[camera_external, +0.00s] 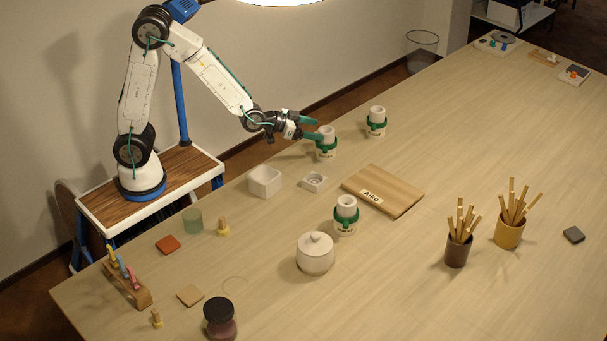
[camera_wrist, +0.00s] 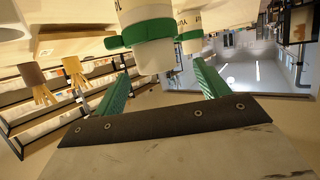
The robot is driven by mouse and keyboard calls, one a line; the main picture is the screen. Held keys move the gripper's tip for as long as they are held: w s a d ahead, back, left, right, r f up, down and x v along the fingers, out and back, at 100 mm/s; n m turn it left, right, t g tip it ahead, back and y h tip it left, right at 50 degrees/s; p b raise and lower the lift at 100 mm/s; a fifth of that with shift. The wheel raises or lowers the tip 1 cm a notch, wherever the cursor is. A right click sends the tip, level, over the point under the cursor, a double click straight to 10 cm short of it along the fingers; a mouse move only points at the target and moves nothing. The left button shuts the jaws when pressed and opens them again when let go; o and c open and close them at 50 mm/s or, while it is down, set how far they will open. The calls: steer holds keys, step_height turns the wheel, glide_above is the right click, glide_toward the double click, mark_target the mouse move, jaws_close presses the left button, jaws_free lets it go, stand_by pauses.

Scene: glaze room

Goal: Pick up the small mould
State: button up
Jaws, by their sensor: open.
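Three white cylinders with green bands and small printed labels look like strapped moulds. One stands by my gripper (camera_external: 326,154), one farther back (camera_external: 376,113), and one nearer the front (camera_external: 346,226). I cannot tell from size which is the small mould. My gripper (camera_external: 319,130) is open, its green fingers level with the upper part of the first cylinder. In the wrist view, that cylinder (camera_wrist: 155,57) shows upside down just beyond and between the fingertips (camera_wrist: 160,67). Another banded cylinder (camera_wrist: 190,46) is behind it. I cannot tell whether the fingers touch it.
A white square bowl (camera_external: 264,181), a small square block with a round hollow (camera_external: 314,182) and a wooden board (camera_external: 397,188) stand nearby. A lidded pot (camera_external: 315,255) and two cups of sticks (camera_external: 458,251) (camera_external: 509,232) are nearer the front. The table's right side is mostly clear.

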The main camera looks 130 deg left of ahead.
mark_target(330, 134)
steer(key=x, duration=0.6)
steer(key=shift+w+f, duration=0.35)
jaws_close()
steer(key=shift+r, duration=0.1)
